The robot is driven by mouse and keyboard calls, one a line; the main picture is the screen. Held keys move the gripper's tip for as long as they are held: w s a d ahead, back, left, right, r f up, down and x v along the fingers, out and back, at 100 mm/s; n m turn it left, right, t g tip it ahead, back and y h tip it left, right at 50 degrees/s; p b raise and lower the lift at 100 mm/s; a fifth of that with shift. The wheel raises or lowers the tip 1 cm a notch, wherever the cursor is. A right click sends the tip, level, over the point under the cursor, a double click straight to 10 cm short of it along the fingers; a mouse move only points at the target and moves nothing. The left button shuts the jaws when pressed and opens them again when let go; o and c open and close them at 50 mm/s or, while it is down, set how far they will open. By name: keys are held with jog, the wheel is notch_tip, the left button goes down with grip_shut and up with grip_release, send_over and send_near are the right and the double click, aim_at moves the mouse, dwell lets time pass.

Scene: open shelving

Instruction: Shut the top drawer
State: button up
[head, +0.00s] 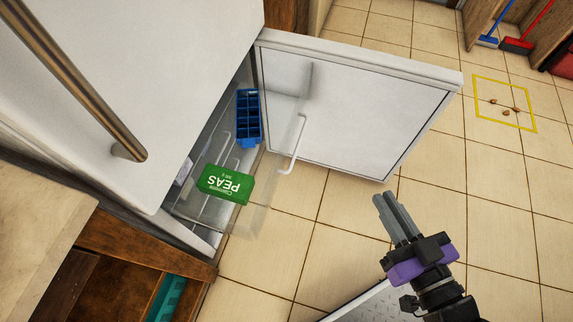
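A clear drawer (262,205) is pulled out of the open white freezer compartment in the head view. Its pale handle (295,148) is at its front, near the open door. A green peas box (226,184) and a blue ice tray (249,118) show in or through the drawer. Other drawers below are hard to make out. My gripper (384,198) is over the floor, right of the drawer and apart from it. Nothing shows between its fingers. They look close together, but this angle does not show whether they are shut.
The white freezer door (355,105) stands open behind and right of the drawer. A closed upper door with a long metal handle (85,85) is at left. A wooden shelf (110,260) is at lower left.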

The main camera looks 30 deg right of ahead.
jog(key=w+d+f+m+g+p, duration=0.1)
jog(key=w+d, duration=0.1)
jog(key=w+d+f+m+p, duration=0.1)
jog(key=w+d+m, duration=0.1)
jog(key=d, duration=0.1)
jog(key=w+d+f+m+g, duration=0.1)
jog(key=d+f+m, duration=0.1)
jog(key=d, duration=0.1)
jog(key=shift+w+f+g+h+p, duration=0.1)
jog(key=shift+w+g+h+p, duration=0.2)
jog(key=shift+w+h+p, duration=0.1)
grip_shut()
jog(key=m+g+y+p, duration=0.1)
jog(key=g+y+p, duration=0.15)
jog(key=y, duration=1.15)
send_near(271, 176)
jog(key=shift+g, duration=0.25)
jog(key=b+x, duration=0.2)
jog(key=x, duration=0.3)
jog(key=shift+w+f, duration=0.2)
jog(key=shift+f, duration=0.05)
jog(key=shift+w+a, duration=0.4)
jog(key=shift+w, duration=0.05)
jog(key=w+a+p, duration=0.2)
jog(key=w+a, duration=1.1)
jog(key=shift+d, duration=0.1)
